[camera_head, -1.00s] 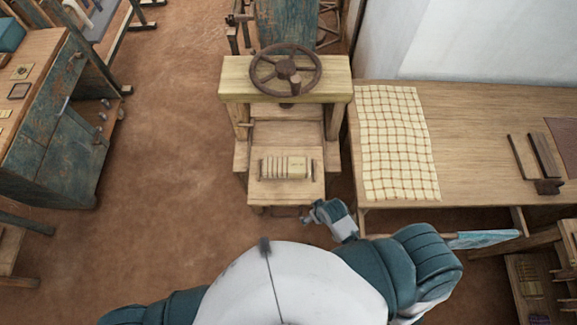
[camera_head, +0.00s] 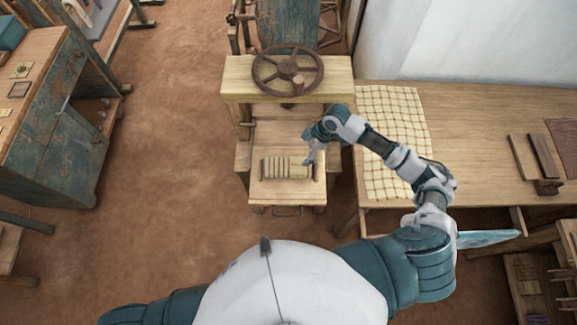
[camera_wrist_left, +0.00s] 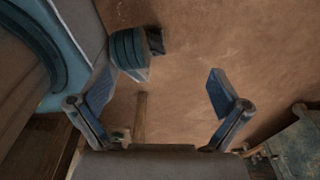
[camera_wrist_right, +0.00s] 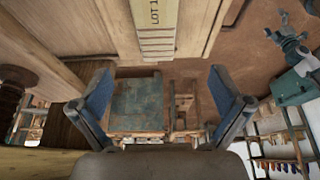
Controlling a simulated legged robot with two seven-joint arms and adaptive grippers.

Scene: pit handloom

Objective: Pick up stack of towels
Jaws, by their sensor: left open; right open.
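The stack of towels (camera_head: 285,168) is a small cream bundle with dark bands, lying on the low front board of the wooden press (camera_head: 288,195). My right gripper (camera_head: 309,157) is open, over the right end of the stack and partly covering it; I cannot tell whether it touches. In the right wrist view the stack (camera_wrist_right: 155,28) shows a "LOT 1" label at the top, beyond the open fingers (camera_wrist_right: 160,80), with nothing between them. My left gripper (camera_wrist_left: 160,82) is open and empty over the brown floor, and is not seen in the head view.
The press has a handwheel (camera_head: 287,70) on its top beam (camera_head: 238,80), above and behind the stack. A table (camera_head: 480,130) with a checked cloth (camera_head: 385,110) stands at the right. A blue cabinet (camera_head: 60,135) stands at the left. The floor between is clear.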

